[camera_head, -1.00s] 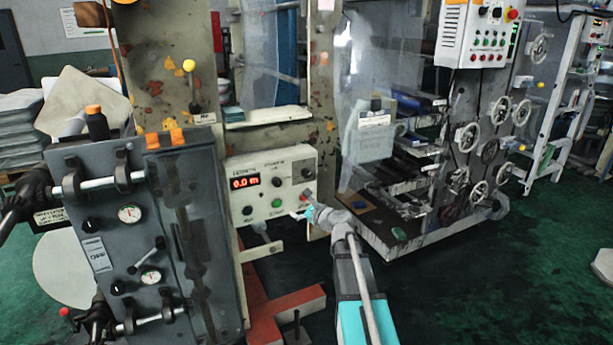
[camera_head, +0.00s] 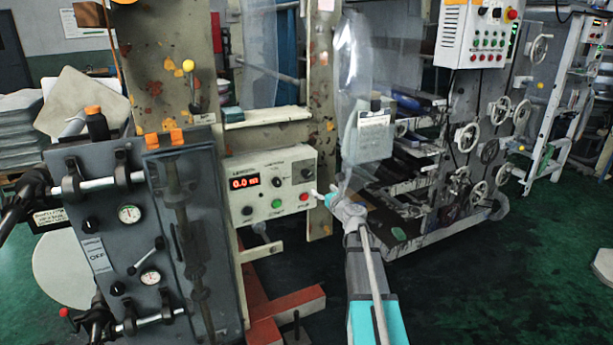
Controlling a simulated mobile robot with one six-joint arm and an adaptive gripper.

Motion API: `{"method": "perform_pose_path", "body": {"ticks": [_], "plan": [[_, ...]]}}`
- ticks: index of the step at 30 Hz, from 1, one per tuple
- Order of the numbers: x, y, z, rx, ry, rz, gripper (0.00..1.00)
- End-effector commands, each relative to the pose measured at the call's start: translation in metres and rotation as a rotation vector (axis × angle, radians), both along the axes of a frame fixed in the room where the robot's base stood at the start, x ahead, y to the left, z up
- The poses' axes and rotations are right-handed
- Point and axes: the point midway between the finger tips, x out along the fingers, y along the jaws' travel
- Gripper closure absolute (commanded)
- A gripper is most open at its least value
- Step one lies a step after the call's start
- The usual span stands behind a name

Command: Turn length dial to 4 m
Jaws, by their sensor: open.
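A cream control box (camera_head: 262,197) on the machine frame carries a red digital display (camera_head: 244,182) that reads 0.0 m. A black dial (camera_head: 276,182) sits just right of the display. Another black knob (camera_head: 307,173) is at the box's upper right, and one more (camera_head: 247,210) is at its lower left. The small labels are too blurred to tell for certain which is the length dial. My gripper (camera_head: 321,195) is open and empty by the box's right edge, near the red button (camera_head: 304,196). Whether it touches the box cannot be told.
A green button (camera_head: 276,203) is below the middle dial. A grey lever panel (camera_head: 130,240) stands close on the left. A clear hanging film and a white tag (camera_head: 372,135) are behind my gripper. A red floor beam (camera_head: 285,310) lies below the box. Green floor is open at right.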

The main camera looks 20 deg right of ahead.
Motion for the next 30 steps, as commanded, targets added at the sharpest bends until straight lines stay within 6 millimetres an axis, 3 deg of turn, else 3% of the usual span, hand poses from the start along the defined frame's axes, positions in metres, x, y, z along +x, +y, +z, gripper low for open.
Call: {"method": "perform_pose_path", "body": {"ticks": [21,30], "plan": [[0.101,0.003,0.0,-0.001,0.0,0.001,0.13],[0.127,0.005,0.0,-0.001,0.0,0.001,0.13]]}}
